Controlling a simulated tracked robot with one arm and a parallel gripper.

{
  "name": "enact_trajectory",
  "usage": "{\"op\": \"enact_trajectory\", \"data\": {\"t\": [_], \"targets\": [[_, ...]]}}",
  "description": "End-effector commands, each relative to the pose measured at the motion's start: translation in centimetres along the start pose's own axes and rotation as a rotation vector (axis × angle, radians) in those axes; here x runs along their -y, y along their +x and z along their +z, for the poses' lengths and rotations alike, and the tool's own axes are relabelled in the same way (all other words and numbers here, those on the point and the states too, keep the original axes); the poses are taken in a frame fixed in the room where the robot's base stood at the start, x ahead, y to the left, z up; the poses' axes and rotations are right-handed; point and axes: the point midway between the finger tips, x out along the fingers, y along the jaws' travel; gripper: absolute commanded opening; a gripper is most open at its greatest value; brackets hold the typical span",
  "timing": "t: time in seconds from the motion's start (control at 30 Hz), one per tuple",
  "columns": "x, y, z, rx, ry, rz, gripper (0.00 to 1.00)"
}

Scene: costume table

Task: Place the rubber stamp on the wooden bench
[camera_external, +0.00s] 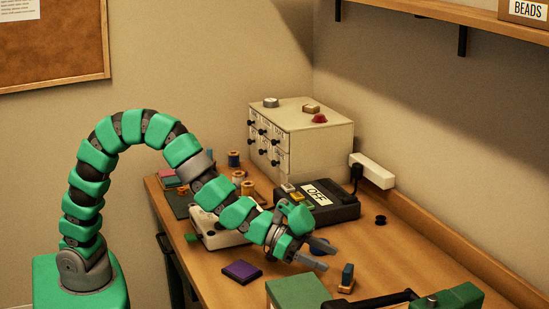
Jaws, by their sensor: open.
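A small upright block with a dark blue-green top and a wood-coloured foot (347,278) looks like the rubber stamp. It stands on the wooden bench (395,255) near the front right, though its shape is small and I cannot be fully sure. My gripper (330,258) is open, with its two grey fingers pointing right and slightly down. The fingertips are just to the left of and above the block in the picture, and nothing shows between them. Whether they touch the block is hard to tell.
A purple pad (242,272) and a green box (298,291) lie nearby. A dark device marked OFF (335,212) and a cream drawer cabinet (328,150) with small items on top stand behind. Thread spools (248,188) are at left. Bench right of the device is mostly clear.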

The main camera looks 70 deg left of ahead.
Motion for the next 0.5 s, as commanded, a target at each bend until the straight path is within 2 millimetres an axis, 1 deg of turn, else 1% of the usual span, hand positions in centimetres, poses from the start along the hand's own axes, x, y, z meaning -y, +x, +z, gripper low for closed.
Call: {"op": "enact_trajectory", "data": {"t": [0.03, 0.2, 0.4, 0.5], "targets": [[0.0, -0.9, 0.0, 0.003, -0.001, 0.000, 0.59], [0.1, -3.5, -0.1, 0.002, -0.001, -0.001, 0.59], [0.1, -5.8, 0.0, 0.002, 0.000, -0.001, 0.59], [0.1, -6.6, 0.0, 0.001, 0.000, 0.000, 0.59]]}}
